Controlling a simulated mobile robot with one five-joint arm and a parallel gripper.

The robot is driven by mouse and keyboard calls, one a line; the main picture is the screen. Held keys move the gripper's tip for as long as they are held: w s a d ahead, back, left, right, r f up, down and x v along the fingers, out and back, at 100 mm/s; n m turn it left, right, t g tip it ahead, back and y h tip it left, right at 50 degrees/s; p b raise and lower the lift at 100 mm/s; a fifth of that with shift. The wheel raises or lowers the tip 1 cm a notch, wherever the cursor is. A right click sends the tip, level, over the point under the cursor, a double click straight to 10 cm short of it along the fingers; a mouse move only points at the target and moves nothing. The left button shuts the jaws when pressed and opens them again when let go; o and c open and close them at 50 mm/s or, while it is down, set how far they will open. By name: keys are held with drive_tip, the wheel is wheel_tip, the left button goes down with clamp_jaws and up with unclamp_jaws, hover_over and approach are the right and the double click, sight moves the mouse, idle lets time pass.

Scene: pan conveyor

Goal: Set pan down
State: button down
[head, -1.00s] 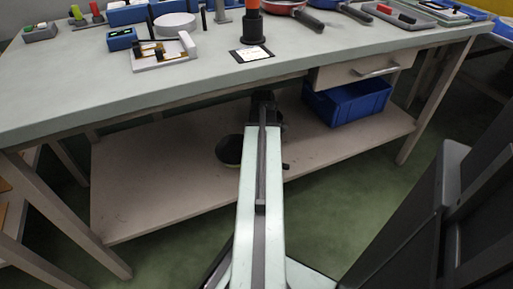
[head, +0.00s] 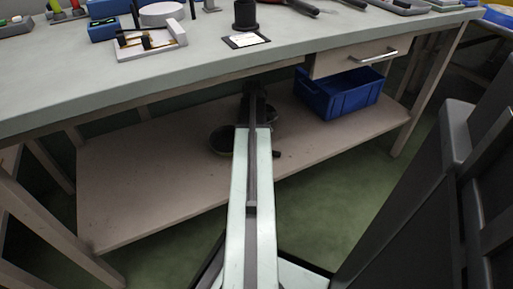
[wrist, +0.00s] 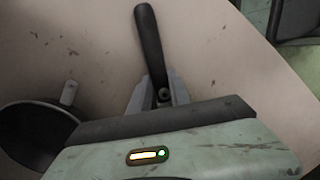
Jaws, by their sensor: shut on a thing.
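My gripper (wrist: 162,95) is shut on a black handle (wrist: 150,42), seen in the wrist view with its free end pointing up the picture. The handle is just above or at the pale lower shelf; I cannot tell if it touches. The pan body is hidden behind my gripper's housing in the wrist view. In the head view my arm reaches under the bench and covers the gripper; a dark handle end (head: 277,153) shows right of it, and part of a dark round body (head: 271,114) shows behind it.
A dark pot (head: 222,140) stands on the lower shelf (head: 140,185), close left of my arm; it also shows in the wrist view (wrist: 30,138). A blue crate (head: 340,97) is at the shelf's right. The shelf's left side is clear.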

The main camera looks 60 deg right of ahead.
drive_tip(key=c, duration=1.2)
unclamp_jaws()
drive_tip(key=shift+w, duration=0.1)
drive_tip(key=shift+r, duration=0.1)
wheel_tip(320, 180, up, 12)
drive_tip(key=w+d+p, duration=0.1)
drive_tip(key=p, duration=1)
drive_tip(key=shift+p, duration=0.4)
drive_tip(key=shift+w+d, duration=0.1)
